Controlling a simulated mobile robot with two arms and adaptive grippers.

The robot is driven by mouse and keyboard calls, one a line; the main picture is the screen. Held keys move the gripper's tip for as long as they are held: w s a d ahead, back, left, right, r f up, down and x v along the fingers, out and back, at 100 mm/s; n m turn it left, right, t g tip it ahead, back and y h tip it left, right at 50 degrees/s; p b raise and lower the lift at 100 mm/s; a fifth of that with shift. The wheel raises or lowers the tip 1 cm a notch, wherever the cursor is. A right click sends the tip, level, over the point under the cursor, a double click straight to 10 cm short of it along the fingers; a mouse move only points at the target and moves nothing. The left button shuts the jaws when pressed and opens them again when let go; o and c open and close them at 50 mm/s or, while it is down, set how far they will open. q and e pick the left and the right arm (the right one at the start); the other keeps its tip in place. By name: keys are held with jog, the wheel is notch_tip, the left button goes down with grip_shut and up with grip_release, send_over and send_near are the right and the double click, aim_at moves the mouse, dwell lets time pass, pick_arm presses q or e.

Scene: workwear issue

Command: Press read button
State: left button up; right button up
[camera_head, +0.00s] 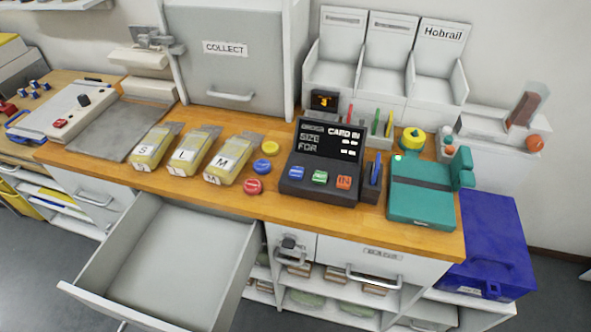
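A dark terminal (318,197) stands on the wooden counter, right of centre. Its screen (328,143) shows "CARD IN", "SIZE" and "FOR" in pale letters. Three buttons sit on its front: a blue button (296,173), a green button (320,177) and an orange button (344,182). Their labels are too small to read surely, so I cannot tell which one is the read button. A narrow dark holder (370,188) with a blue item in it stands against the terminal's right side. Neither of my grippers shows in this view.
An open, empty drawer (165,262) juts out front left. A teal device (421,207) stands right, beside a blue box (492,250).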

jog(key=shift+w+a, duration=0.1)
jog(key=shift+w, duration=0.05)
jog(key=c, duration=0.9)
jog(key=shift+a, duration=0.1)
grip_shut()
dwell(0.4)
